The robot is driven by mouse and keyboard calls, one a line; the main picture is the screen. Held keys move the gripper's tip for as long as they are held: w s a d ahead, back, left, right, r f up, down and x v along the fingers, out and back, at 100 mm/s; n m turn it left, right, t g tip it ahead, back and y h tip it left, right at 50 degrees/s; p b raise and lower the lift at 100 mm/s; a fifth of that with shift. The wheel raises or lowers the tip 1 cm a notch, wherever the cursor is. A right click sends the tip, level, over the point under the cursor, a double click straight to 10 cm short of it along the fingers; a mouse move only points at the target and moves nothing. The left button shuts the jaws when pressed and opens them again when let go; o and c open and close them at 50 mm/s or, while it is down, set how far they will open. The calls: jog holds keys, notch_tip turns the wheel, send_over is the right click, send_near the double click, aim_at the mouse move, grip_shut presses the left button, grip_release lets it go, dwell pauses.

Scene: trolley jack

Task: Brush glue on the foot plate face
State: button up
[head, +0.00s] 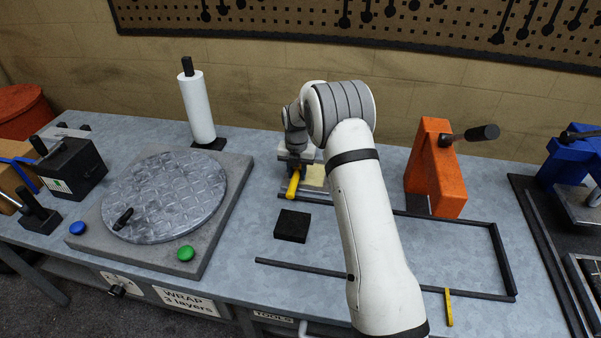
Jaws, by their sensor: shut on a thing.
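My gripper (294,170) points down over the middle of the bench, partly hidden by my own wrist. It is shut on a yellow tool (293,185), which slants down below the jaws; I cannot tell whether it is the glue brush. A pale yellowish surface (316,176) shows just right of the jaws, partly hidden by my arm. A flat black block (292,226) lies on the bench in front of the gripper, apart from it. I cannot tell which piece is the foot plate, and no glue is discernible.
A black frame (500,262) lies on the bench around my arm, with a yellow strip (449,306) at its front. An orange block (436,168) with a dark handle stands right. A round turntable (165,195) and white roll (197,106) stand left. Bench between turntable and black block is clear.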

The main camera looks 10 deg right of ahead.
jog(key=shift+w+a, duration=0.3)
jog(key=shift+a, duration=0.55)
jog(key=shift+s+d+b, duration=0.3)
jog(key=shift+s+d, duration=0.2)
jog(key=shift+d, duration=1.05)
jog(key=shift+s+d+b, duration=0.25)
jog(key=shift+s+d, duration=0.3)
jog(key=shift+d, duration=1)
jog(key=shift+s+d+b, duration=0.3)
jog(key=shift+s+d, duration=0.2)
jog(key=shift+d, duration=1.05)
notch_tip(320, 180, up, 7)
jog(key=p, duration=0.3)
jog(key=shift+p, duration=0.35)
jog(key=shift+r, duration=0.1)
